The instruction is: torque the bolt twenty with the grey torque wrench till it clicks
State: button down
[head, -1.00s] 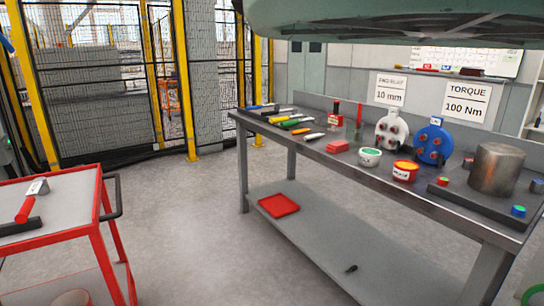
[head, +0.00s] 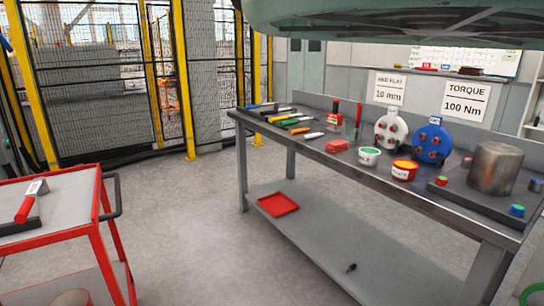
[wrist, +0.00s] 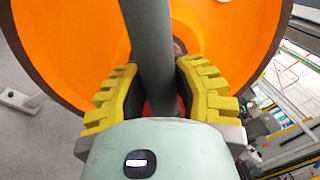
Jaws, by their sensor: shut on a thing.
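In the wrist view my gripper (wrist: 157,88) has its yellow ridged pads shut on a dark grey bar, which looks like the handle of the grey torque wrench (wrist: 148,35). The bar runs from the top edge down between the pads. A small red and dark part (wrist: 180,47) shows just behind the bar, partly hidden. I cannot make out bolt twenty or any number, nor whether the wrench sits on a bolt. The gripper's jaws do not show in the head view.
A steel bench (head: 330,160) on the right holds tools, tins and discs beneath a "TORQUE 100 Nm" sign (head: 466,101). A red cart (head: 95,215) with a red-handled tool stands at left. Yellow-posted mesh fencing (head: 95,90) closes the back. Floor between cart and bench is clear.

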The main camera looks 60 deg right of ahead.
jog(key=shift+s+d+r+p, duration=0.25)
jog(key=shift+d+p, duration=0.1)
jog(key=shift+p, duration=0.1)
jog(key=p+v, duration=0.2)
jog(key=v, duration=0.2)
jog(key=shift+w+f, duration=0.1)
jog(key=shift+w, duration=0.05)
jog(key=shift+d+p, duration=0.15)
jog(key=shift+p, duration=0.15)
